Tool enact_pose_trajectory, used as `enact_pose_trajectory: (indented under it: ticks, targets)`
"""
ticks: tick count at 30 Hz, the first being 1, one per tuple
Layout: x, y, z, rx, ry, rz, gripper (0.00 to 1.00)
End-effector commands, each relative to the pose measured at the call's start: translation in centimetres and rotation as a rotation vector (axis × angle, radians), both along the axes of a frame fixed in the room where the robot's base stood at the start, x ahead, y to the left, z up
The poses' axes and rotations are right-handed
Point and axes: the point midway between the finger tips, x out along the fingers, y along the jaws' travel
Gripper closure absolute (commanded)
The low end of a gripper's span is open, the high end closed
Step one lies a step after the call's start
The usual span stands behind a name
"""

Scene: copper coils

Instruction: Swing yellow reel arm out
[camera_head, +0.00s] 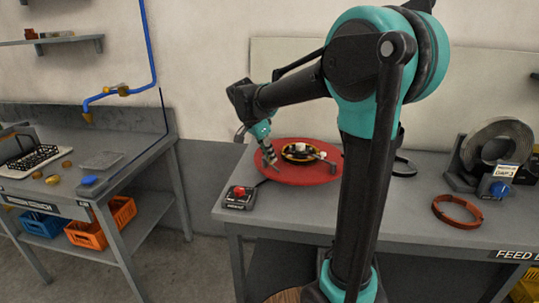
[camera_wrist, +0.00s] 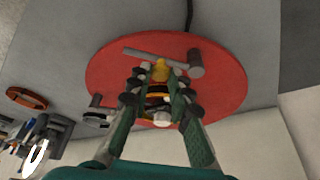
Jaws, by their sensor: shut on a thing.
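A red round plate (camera_head: 305,178) lies on the grey bench, and it fills the middle of the wrist view (camera_wrist: 225,92). On it sits a dark hub with a yellow rim (camera_head: 302,152). My gripper (camera_head: 267,160) is low over the plate's left side in the head view. In the wrist view my gripper (camera_wrist: 160,76) is closed around a small yellow part (camera_wrist: 161,68), apparently of the yellow reel arm. The fingers hide most of this part and the hub behind it. A grey bar (camera_wrist: 150,54) and a grey post (camera_wrist: 195,63) stand beside the fingertips.
A box with a red button (camera_head: 240,194) stands left of the plate near the bench's front edge. A copper ring (camera_head: 456,213), a grey coil (camera_head: 497,140) and a blue device (camera_head: 495,188) are at the right. A floor gap separates the left bench (camera_head: 130,150).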

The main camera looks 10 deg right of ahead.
Motion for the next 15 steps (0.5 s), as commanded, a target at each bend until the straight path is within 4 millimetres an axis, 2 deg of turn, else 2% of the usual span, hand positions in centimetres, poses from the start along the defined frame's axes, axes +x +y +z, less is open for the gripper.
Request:
enact_pose_trajectory:
  ticks: [4, 5, 10, 15]
  targets:
    - [-0.07, 0.09, -0.07, 0.003, 0.002, 0.001, 1.00]
    - [-0.07, 0.10, -0.07, 0.003, 0.002, 0.001, 0.80]
    - [-0.05, 0.07, -0.06, 0.002, 0.001, 0.001, 0.59]
    - [-0.03, 0.04, -0.03, 0.002, 0.001, 0.001, 0.59]
